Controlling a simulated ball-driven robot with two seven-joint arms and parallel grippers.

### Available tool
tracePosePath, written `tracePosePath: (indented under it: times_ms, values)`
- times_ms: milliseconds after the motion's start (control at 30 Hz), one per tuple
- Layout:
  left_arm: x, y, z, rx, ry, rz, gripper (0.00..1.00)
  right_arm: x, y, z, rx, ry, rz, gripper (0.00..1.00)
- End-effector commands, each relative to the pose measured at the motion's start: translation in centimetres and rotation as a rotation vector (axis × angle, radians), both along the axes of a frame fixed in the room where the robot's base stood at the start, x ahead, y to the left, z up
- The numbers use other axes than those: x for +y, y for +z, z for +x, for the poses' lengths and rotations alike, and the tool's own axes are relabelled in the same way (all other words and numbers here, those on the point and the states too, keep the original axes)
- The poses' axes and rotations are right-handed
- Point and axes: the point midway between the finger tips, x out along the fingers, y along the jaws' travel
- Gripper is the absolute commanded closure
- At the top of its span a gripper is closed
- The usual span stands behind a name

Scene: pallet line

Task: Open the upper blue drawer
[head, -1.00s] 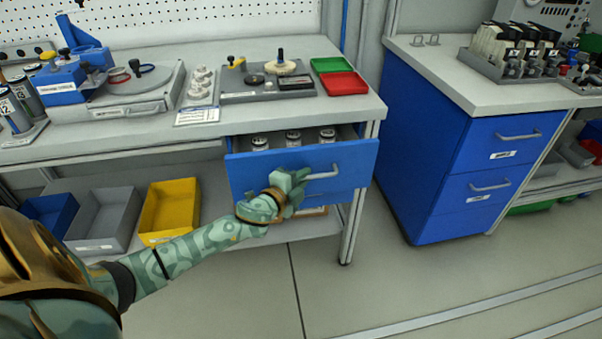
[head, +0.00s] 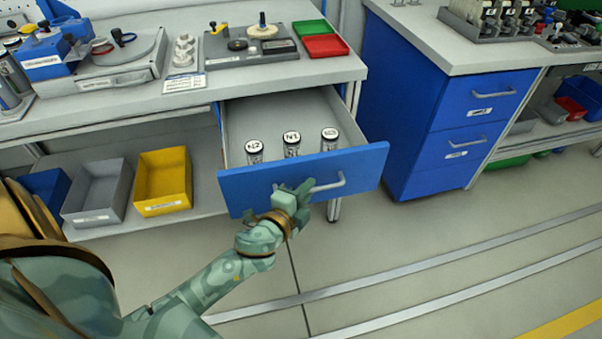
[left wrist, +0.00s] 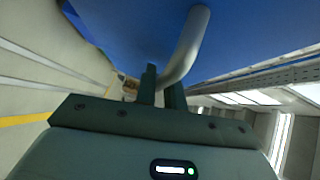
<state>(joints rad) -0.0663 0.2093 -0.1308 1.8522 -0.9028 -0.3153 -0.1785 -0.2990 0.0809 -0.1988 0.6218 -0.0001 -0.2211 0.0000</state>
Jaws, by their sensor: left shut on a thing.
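The upper blue drawer (head: 240,187) under the left workbench is pulled far out. Its grey inside shows, with three dark, white-capped canisters (head: 292,143) standing near its front. My left gripper (head: 303,190) is at the drawer's front and is shut on the grey bar handle (head: 338,184). In the left wrist view the handle (left wrist: 187,45) runs down between the two fingers (left wrist: 161,88), with the blue front (left wrist: 130,30) behind it. The gripper hides part of the handle in the head view. My right gripper is not in view.
The workbench top (head: 190,100) holds tools, a red tray (head: 325,46) and a green tray (head: 315,31). Grey (head: 97,192) and yellow (head: 163,182) bins stand on the shelf below. A blue drawer cabinet (head: 405,100) stands to the right. The floor in front is clear.

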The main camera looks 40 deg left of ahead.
Motion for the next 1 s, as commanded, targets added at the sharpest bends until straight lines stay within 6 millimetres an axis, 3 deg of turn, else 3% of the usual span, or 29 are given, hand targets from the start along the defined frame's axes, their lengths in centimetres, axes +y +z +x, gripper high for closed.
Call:
tracePosePath:
  times_ms: [333,900,933,1000]
  values:
    - [-2.8,-0.1,-2.4,0.003,0.0,-0.002,1.0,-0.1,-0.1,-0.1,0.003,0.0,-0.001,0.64]
    - [-3.4,-0.1,-2.9,0.002,-0.001,0.001,1.0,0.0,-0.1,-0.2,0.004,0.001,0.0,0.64]
    - [-3.4,-0.1,-2.9,0.002,-0.001,0.001,0.84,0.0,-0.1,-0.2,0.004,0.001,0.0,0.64]
    - [-3.4,-0.1,-2.9,0.002,-0.001,0.0,0.81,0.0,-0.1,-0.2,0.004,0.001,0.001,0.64]
